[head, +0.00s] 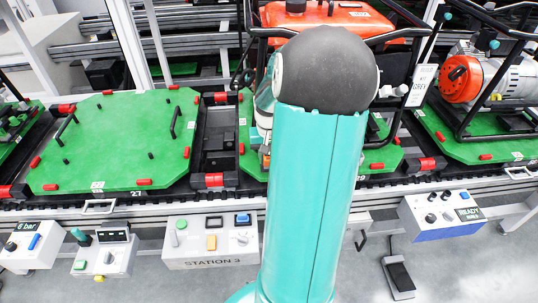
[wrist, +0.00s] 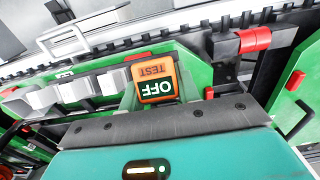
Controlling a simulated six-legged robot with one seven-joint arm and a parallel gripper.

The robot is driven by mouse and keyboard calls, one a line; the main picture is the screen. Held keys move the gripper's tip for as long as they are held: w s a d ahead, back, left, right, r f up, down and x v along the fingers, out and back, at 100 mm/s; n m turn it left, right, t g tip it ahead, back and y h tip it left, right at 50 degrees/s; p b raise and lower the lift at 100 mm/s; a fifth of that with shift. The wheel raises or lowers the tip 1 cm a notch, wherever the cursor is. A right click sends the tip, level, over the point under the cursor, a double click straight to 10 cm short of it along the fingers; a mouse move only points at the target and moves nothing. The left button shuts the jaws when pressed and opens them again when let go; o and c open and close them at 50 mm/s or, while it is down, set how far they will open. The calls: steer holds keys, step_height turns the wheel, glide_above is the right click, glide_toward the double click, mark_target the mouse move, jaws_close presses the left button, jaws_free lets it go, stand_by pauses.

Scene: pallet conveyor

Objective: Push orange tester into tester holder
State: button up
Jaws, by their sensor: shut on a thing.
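The orange tester (wrist: 155,82), with a white OFF TEST label, is in the middle of the wrist view, just past the dark front edge of my gripper (wrist: 152,103). My gripper is shut on it; the fingertips are mostly hidden behind that edge. In the head view my teal arm covers the gripper and the tester. I cannot make out the tester holder for certain in either view.
An orange generator (head: 330,18) in a black frame stands behind my arm on a green pallet. Grey-white blocks (wrist: 75,88) sit left of the tester. An empty green pallet (head: 115,135) lies left; another generator (head: 490,75) stands right. Control boxes (head: 210,243) line the conveyor front.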

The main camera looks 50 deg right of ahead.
steer(key=shift+w+d+f, duration=0.2)
steer(key=shift+d+f, duration=0.05)
steer(key=shift+f, duration=0.45)
steer(key=o, duration=1.2)
steer(key=shift+c, duration=0.2)
step_height(320, 180, up, 14)
steer(key=shift+s+a, duration=0.2)
steer(key=shift+a, duration=0.05)
